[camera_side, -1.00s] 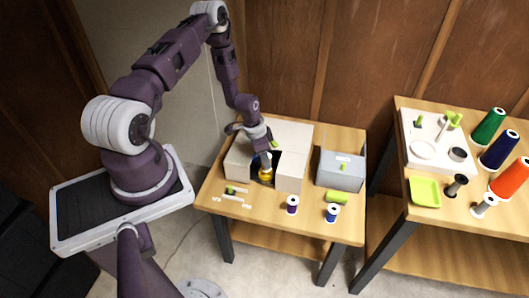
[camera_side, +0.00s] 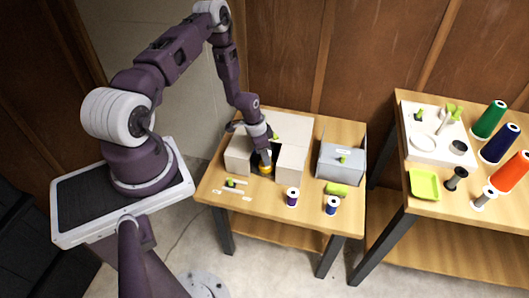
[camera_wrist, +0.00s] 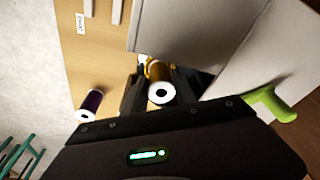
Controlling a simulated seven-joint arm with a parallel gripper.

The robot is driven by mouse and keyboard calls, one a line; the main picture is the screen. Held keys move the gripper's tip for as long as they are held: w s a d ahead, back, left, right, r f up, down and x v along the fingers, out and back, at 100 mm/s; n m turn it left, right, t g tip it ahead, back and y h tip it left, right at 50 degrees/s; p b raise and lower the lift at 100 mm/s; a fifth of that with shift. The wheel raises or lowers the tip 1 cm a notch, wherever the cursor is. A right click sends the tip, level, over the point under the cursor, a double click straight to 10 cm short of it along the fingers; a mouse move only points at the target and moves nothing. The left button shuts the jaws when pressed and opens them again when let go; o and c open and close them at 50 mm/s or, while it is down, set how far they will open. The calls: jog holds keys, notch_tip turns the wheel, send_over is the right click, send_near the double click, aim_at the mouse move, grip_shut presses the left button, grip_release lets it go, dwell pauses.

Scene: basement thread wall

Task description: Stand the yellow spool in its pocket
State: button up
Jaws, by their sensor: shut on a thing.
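The yellow spool (camera_side: 265,170) is in the gap between the blocks of the white box (camera_side: 292,163), at the front of the small table. In the wrist view the yellow spool (camera_wrist: 157,72) shows its golden thread and a white end with a dark hole. My gripper (camera_side: 263,161) reaches down into the gap from above. In the wrist view my gripper (camera_wrist: 160,90) has its dark fingers on both sides of the spool, shut on it. The pocket floor and the spool's lower end are hidden, so I cannot tell whether it touches the bottom.
A purple spool (camera_side: 292,197) and a blue spool (camera_side: 332,206) stand near the table's front edge. A grey box (camera_side: 341,165) and a green piece (camera_side: 337,190) are to the right. White strips (camera_side: 234,191) lie at the left front. A second table (camera_side: 425,215) holds large cones.

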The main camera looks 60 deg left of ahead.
jog(key=shift+f, duration=0.8)
jog(key=o, duration=1.1)
notch_tip(320, 180, up, 7)
jog(key=shift+r, duration=0.1)
